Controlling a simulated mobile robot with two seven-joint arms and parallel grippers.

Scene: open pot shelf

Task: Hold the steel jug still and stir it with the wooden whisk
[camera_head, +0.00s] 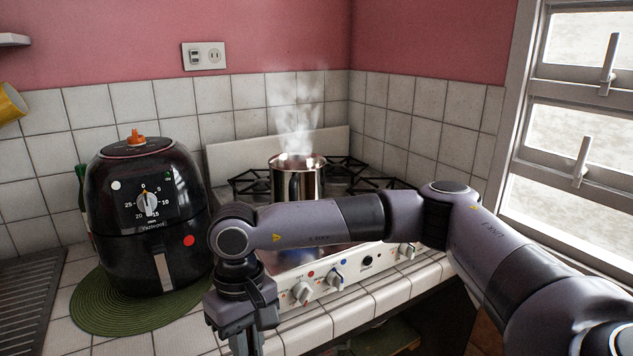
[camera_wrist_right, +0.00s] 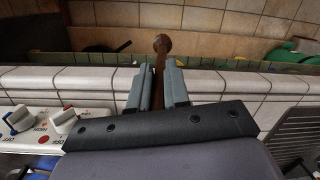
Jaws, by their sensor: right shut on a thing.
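The steel jug (camera_head: 298,182) stands upright on the stove at the back, with steam rising from its open top. My right arm comes in from the right, and its gripper (camera_head: 246,345) points down at the bottom of the head view, in front of the jug and apart from it. In the right wrist view, my right gripper (camera_wrist_right: 158,88) is shut on the brown handle of the wooden whisk (camera_wrist_right: 161,46), whose round knob end shows beyond the fingers. The whisk's other end is hidden. My left gripper is not in view.
A black air fryer (camera_head: 148,215) stands on a green round mat (camera_head: 100,312) left of the stove. The white stove (camera_head: 345,272) has several knobs on its front. My right forearm crosses in front of it. A ribbed steel drainer (camera_head: 22,300) is at far left.

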